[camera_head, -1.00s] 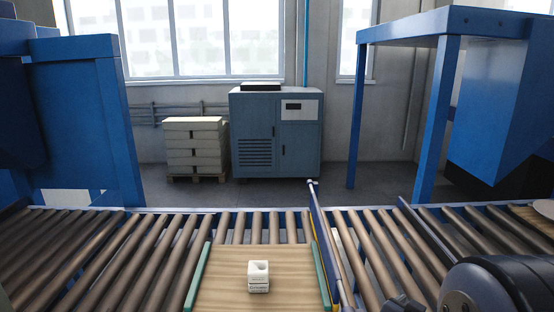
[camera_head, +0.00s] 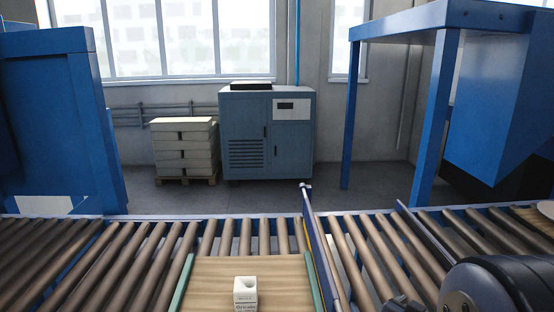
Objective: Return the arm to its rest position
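My arm (camera_head: 490,285) shows only in part, as a dark rounded link at the lower right, over the right-hand rollers. My gripper is not clearly visible, so I cannot see its fingers or anything in them. A small white block (camera_head: 245,292) with a hollow in its top and print on its front stands on a wooden board (camera_head: 210,272) with green side strips. The board lies on the roller conveyor at the bottom centre.
The roller conveyor (camera_head: 130,255) runs across the front, with a raised blue divider (camera_head: 322,250) right of the board. Blue machine frames stand left (camera_head: 60,120) and right (camera_head: 425,120). A grey-blue cabinet (camera_head: 265,130) and stacked boxes (camera_head: 183,147) stand behind on open floor.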

